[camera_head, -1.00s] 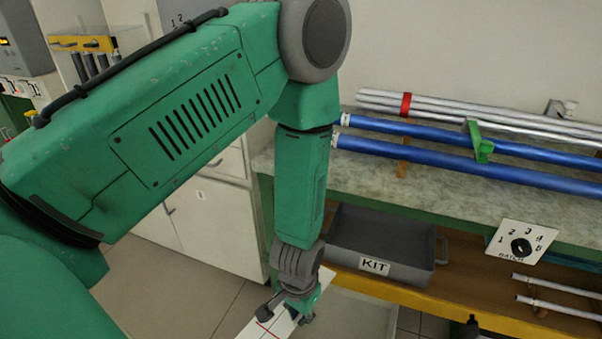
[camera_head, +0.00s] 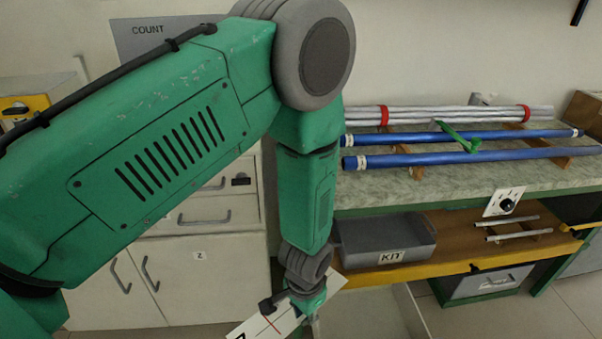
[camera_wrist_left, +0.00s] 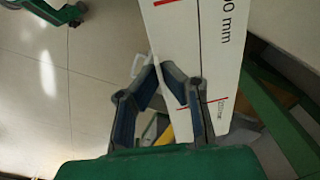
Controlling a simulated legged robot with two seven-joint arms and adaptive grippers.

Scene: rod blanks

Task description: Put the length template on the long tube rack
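The length template (camera_head: 262,322) is a flat white strip with red lines, tilted below my left gripper (camera_head: 304,306) in the head view. In the left wrist view the template (camera_wrist_left: 215,55), marked in mm, runs past the fingertips. My left gripper (camera_wrist_left: 162,68) has its fingertips close together at the template's edge and appears shut on it. The long tube rack (camera_head: 416,172) seems to be the wooden supports on the bench, under two blue tubes (camera_head: 470,157). The gripper is low, left of and in front of the bench. My right gripper is not seen.
Silvery tubes with red bands (camera_head: 455,113) lie behind the blue ones. A grey KIT tray (camera_head: 385,241) and short rods (camera_head: 512,228) are on the lower shelf. A dial plate (camera_head: 504,202) is on the bench front. The stone benchtop (camera_head: 400,190) has a bare front strip.

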